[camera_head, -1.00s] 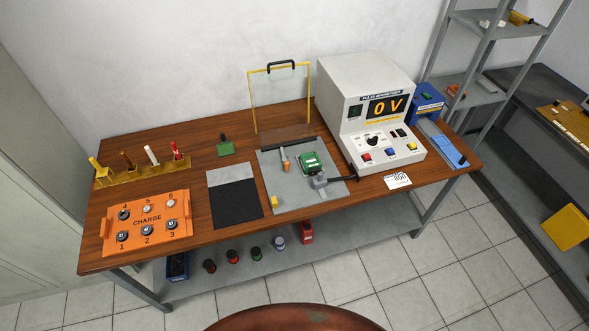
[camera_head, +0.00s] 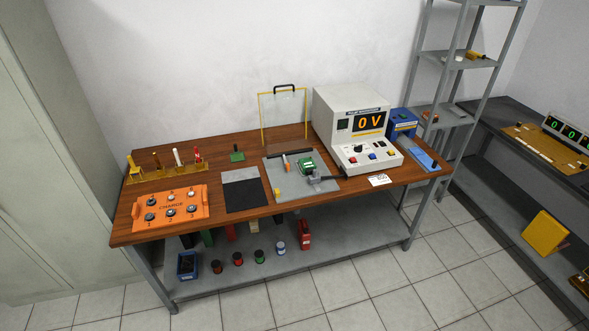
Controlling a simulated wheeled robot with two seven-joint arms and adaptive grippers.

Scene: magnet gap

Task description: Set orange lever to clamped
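The orange lever (camera_head: 286,166) is a small orange-tipped handle on a grey metal plate (camera_head: 290,197) on the wooden workbench. It stands left of a green block (camera_head: 306,165) and a grey clamp-like fixture (camera_head: 314,178) with a dark handle. At this size I cannot tell whether the lever is at clamped or not. Neither of my grippers is in view.
An orange CHARGE panel (camera_head: 170,208) and a tool rack (camera_head: 165,172) are on the left of the bench. A pulse magnetizer (camera_head: 352,125) reading 0 V stands right of the plate. A yellow-framed clear shield (camera_head: 284,118) stands behind it. Tiled floor in front is clear.

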